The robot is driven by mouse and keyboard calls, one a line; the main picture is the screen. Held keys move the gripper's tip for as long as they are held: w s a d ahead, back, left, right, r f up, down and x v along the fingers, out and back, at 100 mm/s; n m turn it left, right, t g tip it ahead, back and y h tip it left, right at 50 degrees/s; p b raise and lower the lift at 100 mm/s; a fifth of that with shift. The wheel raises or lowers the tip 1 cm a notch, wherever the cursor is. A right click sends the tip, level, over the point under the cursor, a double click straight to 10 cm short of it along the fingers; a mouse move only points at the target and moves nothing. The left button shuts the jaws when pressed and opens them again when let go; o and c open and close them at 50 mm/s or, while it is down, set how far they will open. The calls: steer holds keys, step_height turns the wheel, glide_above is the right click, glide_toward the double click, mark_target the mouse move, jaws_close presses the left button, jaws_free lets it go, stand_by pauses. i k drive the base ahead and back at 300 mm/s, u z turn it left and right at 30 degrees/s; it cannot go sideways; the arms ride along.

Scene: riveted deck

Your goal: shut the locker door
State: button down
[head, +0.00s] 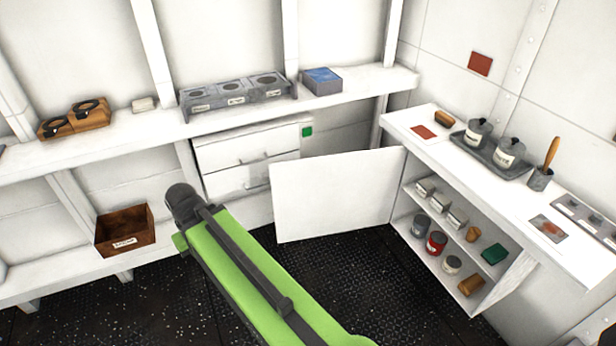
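The locker (421,181) is a white low cabinet under the counter on the right, with shelves of cans, small boxes and other items showing. Its white locker door (335,196) stands wide open, swung out to the left from the locker's left side. My green and black arm reaches up from the bottom of the head view, left of the door. My gripper (183,203) seems to be at the dark far end of the arm, left of the door and apart from it in the picture. Its fingers cannot be made out.
White drawers (243,148) stand behind the door. A brown box (125,230) is on the low shelf at left. The counter (516,194) above the locker bears a tray (490,153) with two lidded pots. Dark riveted floor (345,265) lies clear before the locker.

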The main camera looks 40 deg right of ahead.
mark_target(314, 198)
steer(key=i, duration=1.4)
steer(key=u, duration=0.05)
